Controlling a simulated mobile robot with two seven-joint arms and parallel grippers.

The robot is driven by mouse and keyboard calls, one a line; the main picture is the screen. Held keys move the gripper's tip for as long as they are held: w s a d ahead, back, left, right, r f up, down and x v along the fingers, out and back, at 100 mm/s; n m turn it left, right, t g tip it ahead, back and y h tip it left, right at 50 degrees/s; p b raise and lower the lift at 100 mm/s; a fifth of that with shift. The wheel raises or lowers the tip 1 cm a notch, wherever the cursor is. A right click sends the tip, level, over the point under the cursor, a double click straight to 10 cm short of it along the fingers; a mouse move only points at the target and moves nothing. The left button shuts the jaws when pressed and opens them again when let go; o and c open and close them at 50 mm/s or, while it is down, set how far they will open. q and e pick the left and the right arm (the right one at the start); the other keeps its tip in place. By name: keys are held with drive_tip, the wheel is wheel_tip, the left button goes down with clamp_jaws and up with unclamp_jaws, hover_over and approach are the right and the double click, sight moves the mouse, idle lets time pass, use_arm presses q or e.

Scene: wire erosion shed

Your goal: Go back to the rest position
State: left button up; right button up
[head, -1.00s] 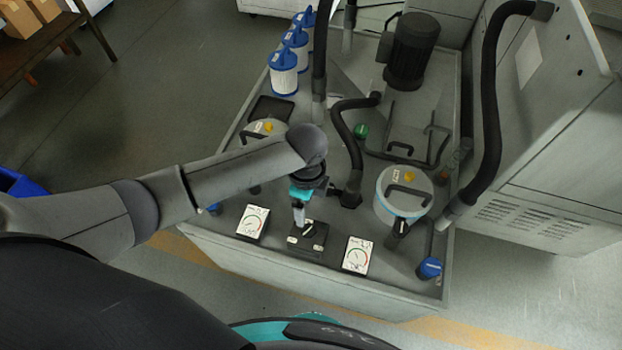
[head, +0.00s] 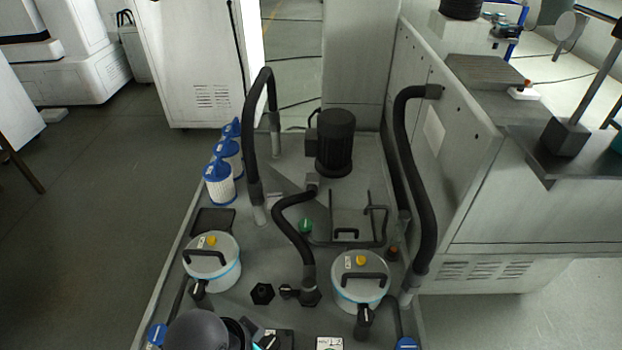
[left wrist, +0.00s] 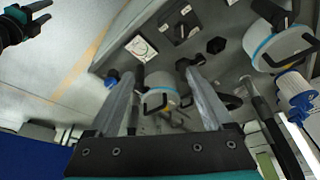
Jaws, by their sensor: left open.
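My left arm shows at the bottom edge of the head view, with a teal part of my left gripper (head: 262,343) partly cut off by the frame. In the left wrist view my left gripper (left wrist: 163,75) is open, its two grey fingers apart with nothing held between them. Beyond the fingers is a white filter housing (left wrist: 160,92), which looks apart from them. A black switch box (left wrist: 180,22) and a white gauge card (left wrist: 140,47) lie on the tank top. A black and teal part of mine, perhaps my right gripper (left wrist: 40,14), shows at the upper left; its jaw state is unclear.
The tank top (head: 240,300) carries two lidded filter housings (head: 212,262) (head: 360,280), a black motor (head: 336,142), several blue-and-white cartridges (head: 220,185) and upright black hoses (head: 415,180). A grey machine cabinet (head: 480,200) stands at right. Open floor (head: 110,190) lies at left.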

use_arm(q)
drive_tip(key=s+a+r+n+y, duration=0.25)
drive_tip(key=s+a+n, duration=0.25)
drive_tip(key=a, duration=0.3)
wheel_tip(320, 180, down, 27)
drive_tip(key=s+b, duration=0.1)
drive_tip(key=b, duration=0.4)
drive_tip(key=s+a+f+g+b, duration=0.2)
drive_tip(key=s+f+b, duration=0.3)
drive_tip(key=s+f, duration=1.1)
wheel_tip(320, 180, down, 3)
drive_tip(key=shift+a+f, duration=0.15)
